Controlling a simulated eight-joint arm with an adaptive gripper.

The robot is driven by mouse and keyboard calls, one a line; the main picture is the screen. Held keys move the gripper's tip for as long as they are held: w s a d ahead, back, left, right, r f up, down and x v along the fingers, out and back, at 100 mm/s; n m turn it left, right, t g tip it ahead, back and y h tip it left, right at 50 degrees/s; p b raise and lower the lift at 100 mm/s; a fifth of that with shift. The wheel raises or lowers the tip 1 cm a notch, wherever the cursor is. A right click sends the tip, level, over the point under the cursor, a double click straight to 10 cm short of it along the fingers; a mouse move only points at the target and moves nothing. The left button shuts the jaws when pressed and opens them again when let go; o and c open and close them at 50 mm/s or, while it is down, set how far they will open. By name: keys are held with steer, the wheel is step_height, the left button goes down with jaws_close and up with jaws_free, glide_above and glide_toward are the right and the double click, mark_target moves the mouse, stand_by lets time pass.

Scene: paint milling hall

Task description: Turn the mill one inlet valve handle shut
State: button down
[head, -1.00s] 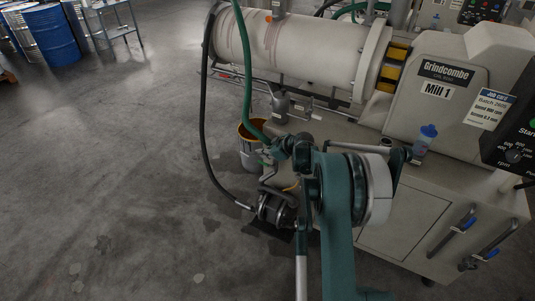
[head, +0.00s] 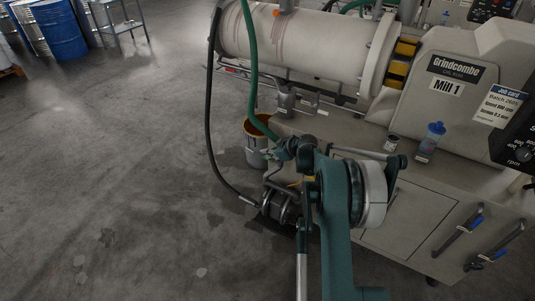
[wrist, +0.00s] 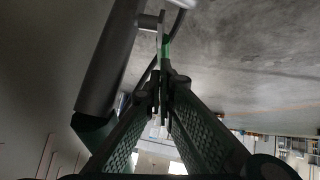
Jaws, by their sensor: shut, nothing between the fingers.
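My gripper (wrist: 164,88) is shut and empty in the wrist view, its two dark textured fingers meeting at the tips. A green piece (wrist: 165,48) and a pale metal bracket (wrist: 150,22) show just beyond the tips; I cannot tell whether they touch. I cannot tell for certain whether the green piece is the valve handle. In the head view my gripper is mostly hidden around the pump (head: 275,205) and pipework beside the mill labelled Mill 1 (head: 447,87). A green hose (head: 250,80) runs down to this spot. No valve handle is clearly visible there.
An orange-rimmed bucket (head: 256,150) stands behind my arm. Blue-gripped levers (head: 462,229) are on the cabinet front. A black hose (head: 209,120) curves to the floor. Floor at left is free.

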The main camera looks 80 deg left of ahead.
steer(key=shift+f, duration=0.35)
steer(key=shift+r, duration=0.1)
steer(key=shift+s+r, duration=0.1)
steer(key=shift+r, duration=0.25)
steer(key=w+d+r+p, duration=0.2)
steer(key=d+r, duration=0.4)
steer(key=r, duration=0.4)
steer(key=shift+w+d+r+p, duration=0.15)
steer(key=shift+w+r+p, duration=0.15)
steer(key=shift+w, duration=0.45)
